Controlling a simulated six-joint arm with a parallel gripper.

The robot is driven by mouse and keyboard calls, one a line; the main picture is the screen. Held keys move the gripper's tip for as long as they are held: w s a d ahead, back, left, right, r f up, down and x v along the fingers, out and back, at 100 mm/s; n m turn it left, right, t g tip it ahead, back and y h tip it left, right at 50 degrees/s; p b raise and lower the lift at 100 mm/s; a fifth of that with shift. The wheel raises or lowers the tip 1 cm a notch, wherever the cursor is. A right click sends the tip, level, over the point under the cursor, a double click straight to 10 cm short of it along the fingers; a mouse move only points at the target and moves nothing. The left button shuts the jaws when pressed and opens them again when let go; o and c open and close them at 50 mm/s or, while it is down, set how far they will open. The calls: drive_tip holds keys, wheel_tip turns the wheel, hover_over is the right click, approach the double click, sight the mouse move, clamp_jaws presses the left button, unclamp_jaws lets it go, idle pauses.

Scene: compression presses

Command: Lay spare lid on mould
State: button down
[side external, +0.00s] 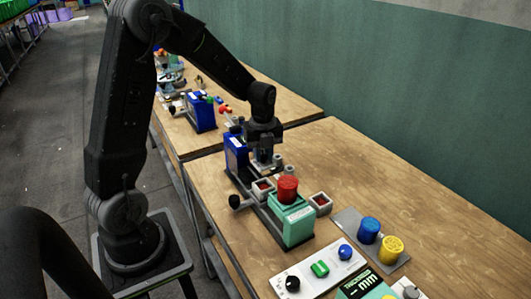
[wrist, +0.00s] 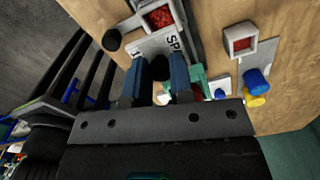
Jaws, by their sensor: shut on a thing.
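My gripper (side external: 264,160) hangs over the press near the blue housing. In the wrist view its two blue-grey fingers (wrist: 158,70) are shut on the black knob of a light grey lid (wrist: 152,47), whose printed letters are partly hidden. A grey square mould with red granules (wrist: 160,17) lies just beyond the lid's far edge in the wrist view; I cannot tell whether they touch. In the side view this is probably the mould (side external: 262,188) just below my gripper. A second grey mould with red granules (side external: 320,203) stands right of the press and also shows in the wrist view (wrist: 240,40).
The press has a blue housing (side external: 236,153), a green block (side external: 293,222) and a red cylinder (side external: 288,189). Blue (side external: 368,230) and yellow (side external: 390,249) cylinders stand on a grey plate. A control panel (side external: 317,268) is in front. The wooden table (side external: 380,165) is clear behind.

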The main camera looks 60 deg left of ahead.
drive_tip(key=shift+f, duration=2.95)
drive_tip(key=shift+f, duration=0.75)
drive_tip(key=c, duration=0.9)
unclamp_jaws()
wheel_tip(320, 180, up, 14)
drive_tip(key=shift+d+f, duration=0.1)
drive_tip(key=s+d+r+n+t, duration=0.2)
drive_tip(key=s+d+r+n, duration=0.2)
drive_tip(key=s+d+n, duration=0.3)
drive_tip(key=s+d+r+n+t, duration=0.3)
drive_tip(key=s+d+r+n, duration=0.2)
drive_tip(key=n, duration=0.9)
drive_tip(key=s+d, duration=0.3)
drive_tip(key=s, duration=0.1)
drive_tip(key=shift+s+r+t, duration=0.2)
drive_tip(key=shift+s+t, duration=0.1)
drive_tip(key=shift+s, duration=0.05)
